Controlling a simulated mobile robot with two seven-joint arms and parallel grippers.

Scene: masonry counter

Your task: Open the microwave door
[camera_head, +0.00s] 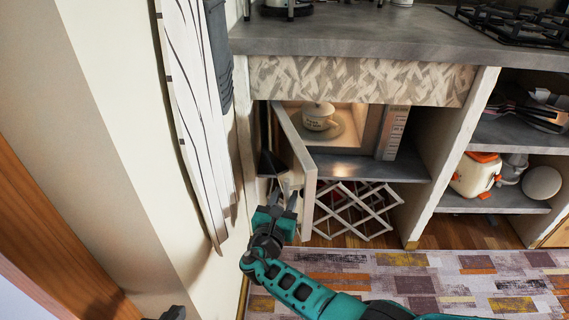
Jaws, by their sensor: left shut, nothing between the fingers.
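The microwave (393,130) sits in a cabinet bay below the counter. Its door (298,150) stands open, swung out toward me on the left side, and the inside is lit. A light-coloured cup (318,118) sits inside. My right gripper (283,199), on the teal arm, is at the outer side of the door near its free edge. Its two fingers show apart, but whether they hold anything on the door's hidden outer face is unclear. Only a dark tip of my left gripper (173,313) shows at the bottom edge, shut and empty, away from the door.
A wall with a hanging cloth (195,120) is close on the left of the door. A white lattice rack (350,210) stands below the microwave. Shelves on the right hold a white and orange pot (475,177). A patchwork rug (430,282) covers the floor in front.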

